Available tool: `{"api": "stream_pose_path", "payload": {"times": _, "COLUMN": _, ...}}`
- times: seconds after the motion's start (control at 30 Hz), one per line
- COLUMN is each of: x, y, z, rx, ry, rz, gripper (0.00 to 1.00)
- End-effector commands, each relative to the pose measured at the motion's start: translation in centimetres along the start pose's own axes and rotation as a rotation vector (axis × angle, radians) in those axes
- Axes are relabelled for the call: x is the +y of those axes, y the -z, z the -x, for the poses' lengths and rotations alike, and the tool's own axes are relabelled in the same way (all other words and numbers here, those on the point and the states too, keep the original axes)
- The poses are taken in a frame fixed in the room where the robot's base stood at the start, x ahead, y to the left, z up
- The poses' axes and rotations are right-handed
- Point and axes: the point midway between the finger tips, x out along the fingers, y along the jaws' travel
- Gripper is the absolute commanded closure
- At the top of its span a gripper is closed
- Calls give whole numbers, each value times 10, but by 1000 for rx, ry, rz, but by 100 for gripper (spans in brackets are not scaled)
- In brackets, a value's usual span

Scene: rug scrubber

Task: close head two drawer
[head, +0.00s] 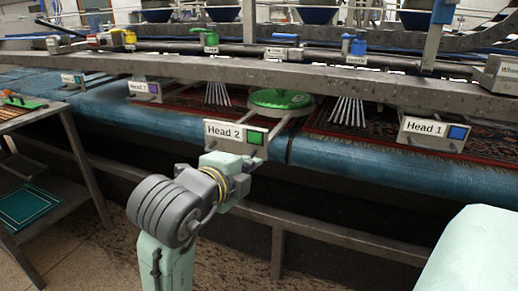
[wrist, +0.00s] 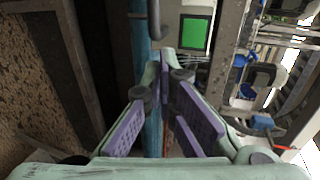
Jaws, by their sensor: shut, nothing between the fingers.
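The head two drawer has a pale front panel labelled "Head 2" with a green square (head: 237,135). Two rails run back from it to a round green scrubbing head (head: 281,100) above the rug. The panel stands out over the blue roller, with the rails exposed. In the wrist view, part of the panel (wrist: 195,33) shows at the top, just beyond the fingers. My gripper (wrist: 160,75) is shut and empty, its purple-padded fingers meeting at the tips. In the head view my wrist is just below and in front of the panel; contact cannot be told.
The Head 1 panel (head: 433,134) is at right, with a blue square. The Head 3 panel (head: 145,90) is at left. A long metal beam (head: 330,82) crosses above the rug. A side table (head: 28,118) stands at far left.

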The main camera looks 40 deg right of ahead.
Motion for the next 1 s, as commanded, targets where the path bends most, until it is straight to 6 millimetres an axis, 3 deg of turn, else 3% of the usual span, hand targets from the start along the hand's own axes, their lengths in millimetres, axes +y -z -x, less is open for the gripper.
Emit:
{"api": "stream_pose_path", "payload": {"times": 0.1, "x": -2, "y": 1, "z": -24, "rx": 3, "ry": -3, "rz": 1, "gripper": 100}}
{"api": "stream_pose_path", "payload": {"times": 0.3, "x": -11, "y": 0, "z": -48, "rx": 1, "ry": 0, "rz": 0, "gripper": 100}}
{"api": "stream_pose_path", "payload": {"times": 0.87, "x": -13, "y": 0, "z": -58, "rx": 0, "ry": 1, "rz": -1, "gripper": 100}}
{"api": "stream_pose_path", "payload": {"times": 1.0, "x": -16, "y": 0, "z": -69, "rx": 0, "ry": -1, "rz": -1, "gripper": 100}}
